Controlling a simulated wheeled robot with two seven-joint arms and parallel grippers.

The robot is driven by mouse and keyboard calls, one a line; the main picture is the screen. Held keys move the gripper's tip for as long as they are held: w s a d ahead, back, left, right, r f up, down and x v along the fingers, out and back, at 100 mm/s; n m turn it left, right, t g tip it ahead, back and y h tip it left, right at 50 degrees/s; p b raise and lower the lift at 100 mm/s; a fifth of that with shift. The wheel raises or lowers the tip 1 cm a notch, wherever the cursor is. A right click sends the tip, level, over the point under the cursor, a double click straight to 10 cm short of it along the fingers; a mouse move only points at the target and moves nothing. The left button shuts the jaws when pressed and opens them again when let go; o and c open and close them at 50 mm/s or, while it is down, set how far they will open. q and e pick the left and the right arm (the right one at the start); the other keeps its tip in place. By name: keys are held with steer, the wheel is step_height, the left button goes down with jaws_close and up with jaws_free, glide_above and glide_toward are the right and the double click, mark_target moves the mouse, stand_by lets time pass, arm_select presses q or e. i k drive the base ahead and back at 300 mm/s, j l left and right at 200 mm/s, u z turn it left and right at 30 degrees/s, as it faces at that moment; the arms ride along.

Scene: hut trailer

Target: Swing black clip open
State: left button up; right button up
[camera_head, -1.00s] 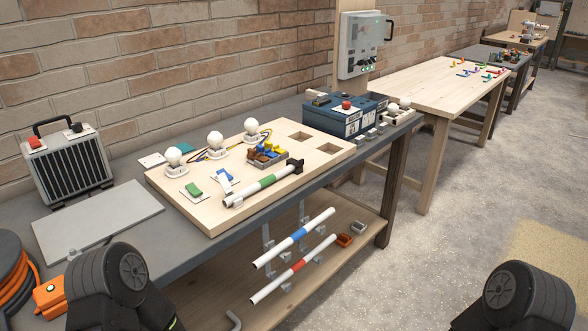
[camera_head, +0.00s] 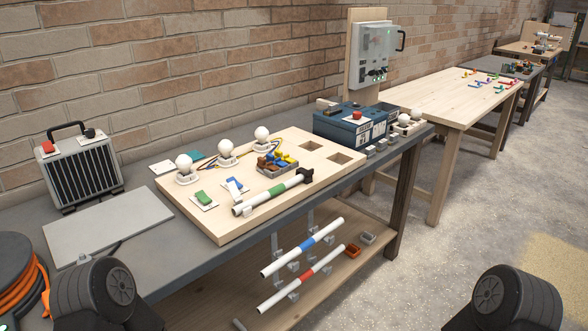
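A small black clip (camera_head: 306,175) sits at the far right end of a white tube with a green band (camera_head: 272,191). The tube lies along the front edge of the light wooden board (camera_head: 222,226). The clip is too small to tell whether it is open or closed around the tube. A smaller white or grey clip (camera_head: 247,211) is near the tube's left end. Only black parts of my arms show at the bottom left and bottom right. Neither gripper is in view.
The board also carries white bulbs (camera_head: 228,150), switches (camera_head: 204,199) and a tray of coloured blocks (camera_head: 277,164). A blue box (camera_head: 349,124) stands behind it. Tubes (camera_head: 300,248) hang below the bench front. A heater (camera_head: 79,172) stands left. Floor at right is clear.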

mark_target(307, 173)
steer(key=i+l+u, duration=0.2)
steer(key=u, duration=0.25)
steer(key=i+l+u, duration=0.1)
steer(key=l+u, duration=0.4)
steer(key=i+l+u, duration=0.25)
steer(key=l, duration=1.15)
steer(key=l+u, duration=0.3)
steer(key=l, duration=2.65)
steer(key=k, duration=0.05)
